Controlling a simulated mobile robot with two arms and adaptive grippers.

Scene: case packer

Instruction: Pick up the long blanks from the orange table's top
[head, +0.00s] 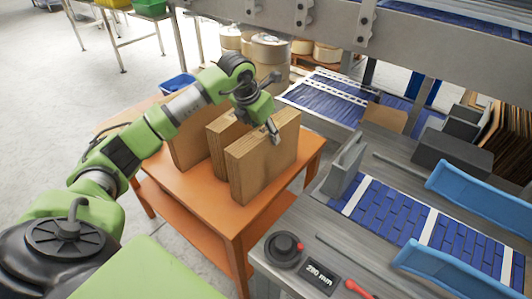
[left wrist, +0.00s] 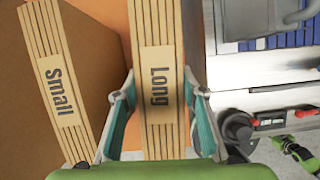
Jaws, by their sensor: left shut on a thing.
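The bundle of long blanks (head: 262,165) is an upright brown cardboard stack at the right front of the orange table (head: 205,215). Its label reads "Long" in the left wrist view (left wrist: 158,88). My left gripper (head: 272,132) is at the top edge of this bundle and shut on it; its teal-padded fingers (left wrist: 160,125) are on either side of the stack. A bundle labelled "Small" (left wrist: 55,90) stands to the left in the left wrist view. A green and dark part of my right arm shows at that view's lower right; its jaws cannot be made out.
Another upright bundle (head: 187,148) stands at the table's left, with a blue bin (head: 177,84) behind. To the right is the machine with a blue conveyor belt (head: 385,215), light-blue guides (head: 480,200), a black knob (head: 284,249) and a red lever.

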